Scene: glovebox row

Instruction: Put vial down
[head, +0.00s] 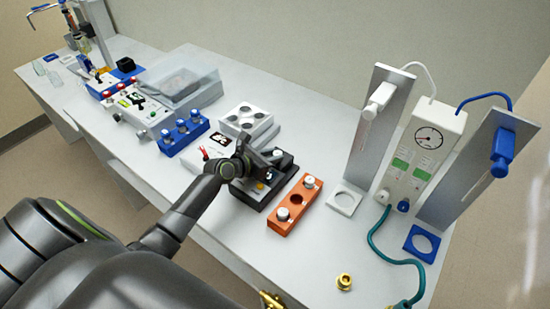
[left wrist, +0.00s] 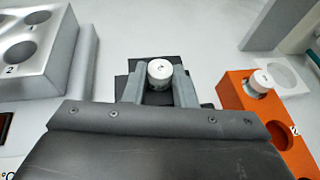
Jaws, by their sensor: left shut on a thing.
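My left gripper (head: 272,157) is over the black block (head: 250,194) near the middle of the bench. In the left wrist view its two fingers (left wrist: 159,88) are shut on a white-capped vial (left wrist: 160,70). The vial's lower part is hidden by the gripper, with dark block surface around it. I cannot tell whether the vial is seated in the block or held above it. My right gripper is not in view.
An orange rack (head: 295,199) with white-capped vials stands just right of the black block. A blue rack (head: 184,137) and a grey holed block (head: 247,121) are to the left and behind. Two metal stands (head: 377,130) and a gauge box (head: 425,150) stand right.

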